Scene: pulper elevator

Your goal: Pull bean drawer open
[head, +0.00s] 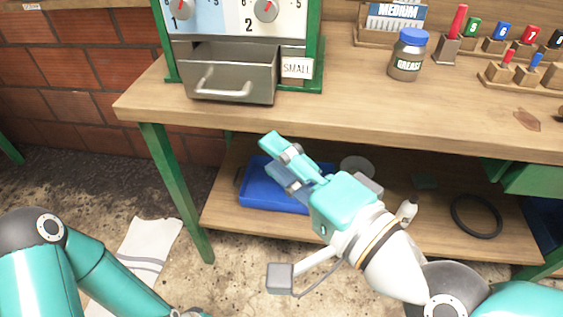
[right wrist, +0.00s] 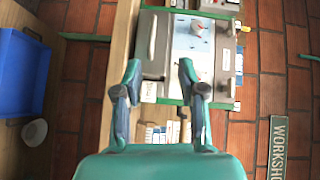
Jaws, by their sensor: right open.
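The bean drawer (head: 232,76) is a grey metal box at the lower left of the green-framed machine on the bench. It stands out from the machine front, and part of its inside shows from above. Its bow handle (head: 222,91) is on the front face. In the right wrist view the handle (right wrist: 151,36) lies ahead of the fingertips. My right gripper (head: 274,154) is open and empty, below and in front of the bench edge, apart from the handle. It also shows in the right wrist view (right wrist: 160,78). My left arm shows at lower left, its gripper out of frame.
The wooden bench top (head: 400,113) has a front edge between my right gripper and the drawer. A grease jar (head: 408,55) and racks of coloured pegs stand right. A blue tray (head: 262,195) and black ring (head: 476,216) lie on the lower shelf.

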